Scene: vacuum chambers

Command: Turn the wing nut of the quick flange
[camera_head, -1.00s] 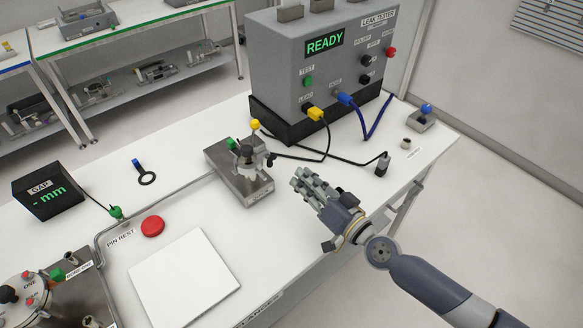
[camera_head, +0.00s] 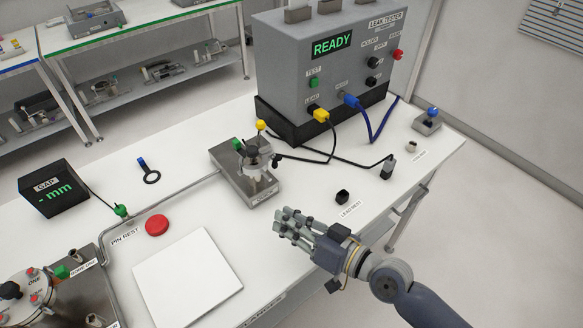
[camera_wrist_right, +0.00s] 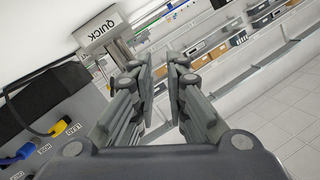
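My left gripper is not in view.
The leak tester (camera_head: 325,65) stands behind, showing READY, with yellow and blue plugs and cables. A red button (camera_head: 157,225), white plate (camera_head: 188,278), gap display (camera_head: 52,190) and another flange stand (camera_head: 85,285) are on the left. A dark holder (camera_head: 342,197) is at LEAD REST.

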